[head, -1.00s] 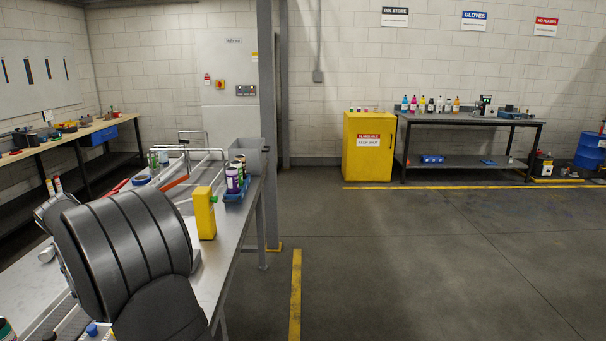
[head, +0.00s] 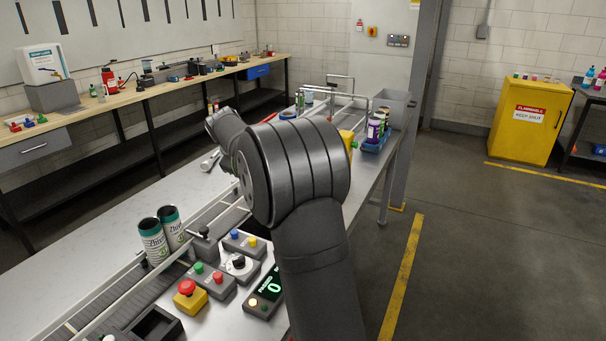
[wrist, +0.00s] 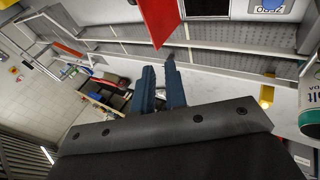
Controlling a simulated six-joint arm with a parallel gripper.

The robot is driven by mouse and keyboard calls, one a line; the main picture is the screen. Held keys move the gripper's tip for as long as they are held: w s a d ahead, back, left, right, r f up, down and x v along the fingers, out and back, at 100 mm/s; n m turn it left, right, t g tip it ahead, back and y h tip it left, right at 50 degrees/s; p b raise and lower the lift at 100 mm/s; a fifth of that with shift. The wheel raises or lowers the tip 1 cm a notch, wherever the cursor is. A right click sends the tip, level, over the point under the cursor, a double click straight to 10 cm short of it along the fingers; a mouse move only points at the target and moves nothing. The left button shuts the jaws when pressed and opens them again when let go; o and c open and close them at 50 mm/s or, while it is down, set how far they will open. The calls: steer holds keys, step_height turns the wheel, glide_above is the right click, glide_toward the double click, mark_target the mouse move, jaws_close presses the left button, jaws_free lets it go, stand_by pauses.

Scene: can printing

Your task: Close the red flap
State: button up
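The red flap (wrist: 158,18) shows at the top middle of the wrist view as a flat red panel narrowing to a lower corner. It stands out over the conveyor rails. My gripper (wrist: 160,68) has two blue fingers just below the flap's corner in the picture, with a narrow gap between them and nothing held. I cannot tell whether a finger touches the flap. In the head view my arm covers the middle of the bench, and I cannot make out the flap or the fingertips there.
The conveyor (head: 98,298) runs along the bench with metal rails. A control box with a red button (head: 187,288) and a counter box (head: 268,285) sit nearby. A can (wrist: 310,100) shows at the wrist view's right edge.

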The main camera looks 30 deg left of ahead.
steer(key=w+m, duration=0.4)
steer(key=m, duration=0.1)
steer(key=w+m+h, duration=0.1)
steer(key=w+m, duration=0.1)
steer(key=w, duration=0.1)
steer(key=shift+d+f+m+g, duration=0.15)
steer(key=shift+d+m+g, duration=0.25)
jaws_close()
steer(key=w+d+f+m+g+h, duration=0.1)
steer(key=w+d+m+g, duration=0.15)
steer(key=w+m, duration=0.6)
step_height(320, 180, down, 9)
steer(key=s+m, duration=0.1)
steer(key=s, duration=0.1)
steer(key=shift+s+d+f+m+t, duration=0.25)
steer(key=shift+d+m+t, duration=0.1)
steer(key=shift+t, duration=0.1)
steer(key=shift+s+r, duration=0.1)
